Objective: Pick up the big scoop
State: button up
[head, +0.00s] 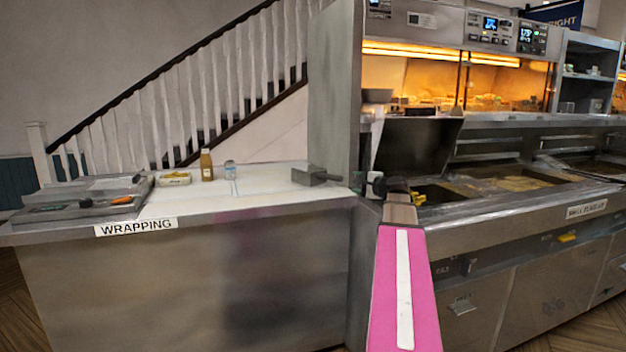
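A grey metal scoop (309,176) with a boxy body lies at the right end of the white wrapping counter, its short handle pointing right. I take it to be the big scoop; no other scoop shows clearly. My pink arm rises from the bottom of the head view, right of the counter. My gripper (393,186) is at the arm's far end, in front of the fryer's left edge and to the right of the scoop, apart from it in the picture. Its fingers are small and dark, so I cannot tell whether they are open or shut.
A steel panel (334,95) stands behind the scoop. The frying range (500,228) fills the right side. The counter's middle is clear.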

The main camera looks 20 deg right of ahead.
aim_at(339, 178)
jog(key=x, duration=1)
jog(key=shift+w+a+r, duration=0.1)
jog(key=shift+w+a, duration=0.05)
jog(key=shift+w, duration=0.25)
grip_shut()
